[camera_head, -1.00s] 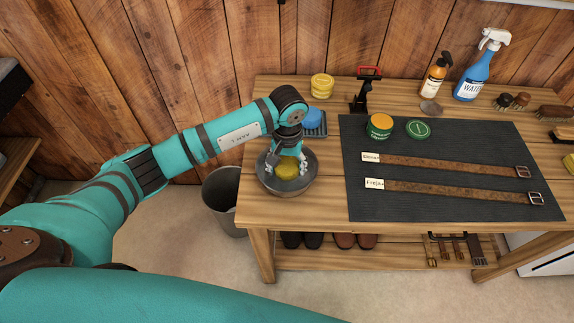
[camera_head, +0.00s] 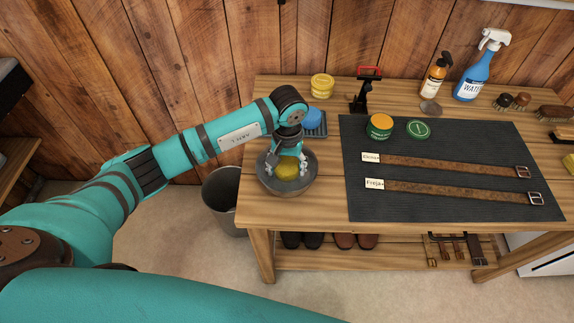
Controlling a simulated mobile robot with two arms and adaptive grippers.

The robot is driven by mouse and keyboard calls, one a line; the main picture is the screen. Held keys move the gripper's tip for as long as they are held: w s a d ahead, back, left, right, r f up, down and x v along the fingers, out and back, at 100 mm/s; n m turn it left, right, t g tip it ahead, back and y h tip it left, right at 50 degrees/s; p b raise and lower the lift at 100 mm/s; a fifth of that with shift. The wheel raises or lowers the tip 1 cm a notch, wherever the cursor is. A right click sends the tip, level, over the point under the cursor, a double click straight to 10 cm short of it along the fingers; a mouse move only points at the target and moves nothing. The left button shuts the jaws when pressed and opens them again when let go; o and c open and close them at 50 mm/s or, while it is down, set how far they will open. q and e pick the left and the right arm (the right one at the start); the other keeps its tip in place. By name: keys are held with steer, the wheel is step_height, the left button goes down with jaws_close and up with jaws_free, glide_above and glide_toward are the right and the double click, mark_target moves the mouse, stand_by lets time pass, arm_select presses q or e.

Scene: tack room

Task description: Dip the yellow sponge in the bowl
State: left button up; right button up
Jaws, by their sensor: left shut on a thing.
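The yellow sponge (camera_head: 288,169) is between the fingers of my left gripper (camera_head: 287,167), which is shut on it. The grey metal bowl (camera_head: 285,187) stands at the left end of the wooden table. The gripper points down into the bowl from above, and the sponge is within the bowl's rim. I cannot tell how deep the sponge is or whether it touches water. My right gripper is not in view.
A blue sponge (camera_head: 313,119) on a dark tray lies just behind the bowl. A dark mat (camera_head: 440,156) with two leather straps, an open tin (camera_head: 380,127) and its green lid (camera_head: 418,128) lies to the right. A bin (camera_head: 222,199) stands on the floor left of the table.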

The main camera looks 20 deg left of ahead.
arm_select(q)
step_height(320, 180, up, 6)
steer(key=p, duration=0.2)
steer(key=shift+f+p, duration=0.15)
steer(key=shift+p, duration=0.15)
step_height(320, 180, up, 7)
steer(key=p, duration=0.2)
steer(key=shift+r+p, duration=0.2)
steer(key=shift+p, duration=0.15)
steer(key=shift+a+f, duration=0.1)
